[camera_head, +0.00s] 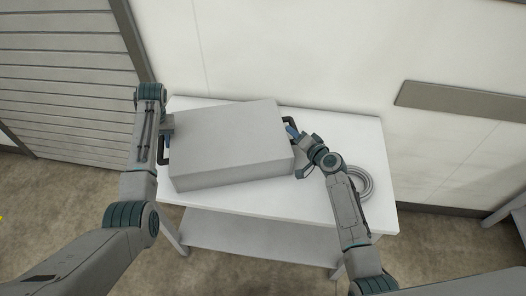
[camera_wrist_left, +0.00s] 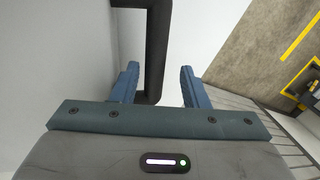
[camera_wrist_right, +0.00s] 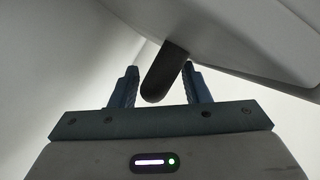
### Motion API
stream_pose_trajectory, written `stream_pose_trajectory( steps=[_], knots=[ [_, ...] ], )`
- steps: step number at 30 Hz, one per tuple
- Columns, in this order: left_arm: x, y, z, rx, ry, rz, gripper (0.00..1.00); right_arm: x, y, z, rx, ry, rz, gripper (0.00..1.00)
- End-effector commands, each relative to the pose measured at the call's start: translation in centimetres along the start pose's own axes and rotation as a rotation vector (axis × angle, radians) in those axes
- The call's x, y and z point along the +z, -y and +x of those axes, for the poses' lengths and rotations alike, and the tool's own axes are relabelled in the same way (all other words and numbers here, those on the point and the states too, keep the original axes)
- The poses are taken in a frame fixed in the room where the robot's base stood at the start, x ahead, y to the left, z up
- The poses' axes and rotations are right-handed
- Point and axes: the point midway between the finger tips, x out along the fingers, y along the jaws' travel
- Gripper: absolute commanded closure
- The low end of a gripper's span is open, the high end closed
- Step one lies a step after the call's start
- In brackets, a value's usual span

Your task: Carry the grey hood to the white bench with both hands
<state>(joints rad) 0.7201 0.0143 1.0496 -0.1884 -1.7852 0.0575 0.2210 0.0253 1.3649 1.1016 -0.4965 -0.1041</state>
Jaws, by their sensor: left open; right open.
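The grey hood (camera_head: 230,143) is a box lying on the white bench (camera_head: 345,140), turned slightly to the bench's edges. It has a dark handle on each short side. My left gripper (camera_head: 168,138) is at the left handle; in the left wrist view the dark handle (camera_wrist_left: 155,60) stands between its open fingers (camera_wrist_left: 158,85). My right gripper (camera_head: 296,150) is at the right handle; in the right wrist view the end of the dark handle (camera_wrist_right: 163,78) lies between its open fingers (camera_wrist_right: 160,88). Neither gripper is closed on a handle.
A coiled grey hose (camera_head: 360,182) lies on the bench to the right, beside my right arm. A lower shelf (camera_head: 255,238) is under the top. A white wall with a grey rail (camera_head: 460,101) stands behind. A slatted grey panel (camera_head: 65,85) is at the left.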

Motion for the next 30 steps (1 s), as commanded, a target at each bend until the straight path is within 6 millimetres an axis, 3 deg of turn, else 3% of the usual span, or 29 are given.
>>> stream_pose_trajectory(
  steps=[9, 15, 23, 30],
  knots=[
    [-0.1, 0.0, -6.9, 0.002, -0.005, -0.001, 0.59, 0.0, 0.0, 0.0, 0.000, 0.000, 0.000, 0.58],
    [0.0, 0.0, -9.4, 0.001, -0.002, 0.000, 0.59, 0.0, 0.0, 0.0, 0.000, 0.000, 0.000, 0.58],
    [0.0, 0.0, -10.0, 0.001, 0.000, 0.000, 0.59, 0.0, -0.1, -1.9, 0.001, 0.000, -0.001, 0.58],
    [0.0, 0.0, -10.0, 0.001, 0.000, 0.000, 0.59, 0.0, -0.2, -7.0, 0.003, 0.000, -0.004, 0.58]
  ],
)
